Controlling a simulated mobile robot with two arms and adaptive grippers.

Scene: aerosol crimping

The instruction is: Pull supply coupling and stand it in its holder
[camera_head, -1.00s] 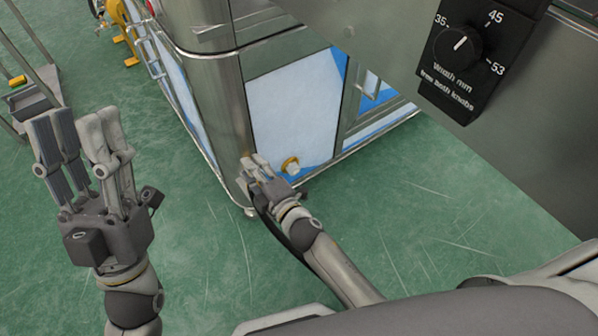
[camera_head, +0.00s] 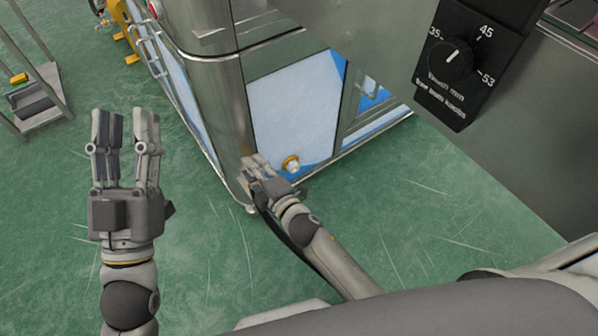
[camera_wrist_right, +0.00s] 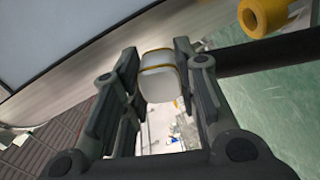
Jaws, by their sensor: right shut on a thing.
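My right gripper (camera_head: 256,168) is low at the rounded metal corner of the machine. In the right wrist view, its fingers (camera_wrist_right: 166,78) are shut on a pale grey rounded piece with thin yellow bands, which looks like the supply coupling (camera_wrist_right: 160,84). In the head view the fingers hide most of it. I cannot tell whether it is still joined to anything. A holder cannot be made out for certain. My left gripper (camera_head: 126,140) is open and empty above the floor at the left, fingers pointing up in the picture.
A yellow round fitting (camera_head: 291,163) sits low on the machine's blue-and-white panel (camera_head: 295,110), right of my right gripper; it also shows in the wrist view (camera_wrist_right: 265,14). A black knob box (camera_head: 472,65) is on a grey housing at upper right.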

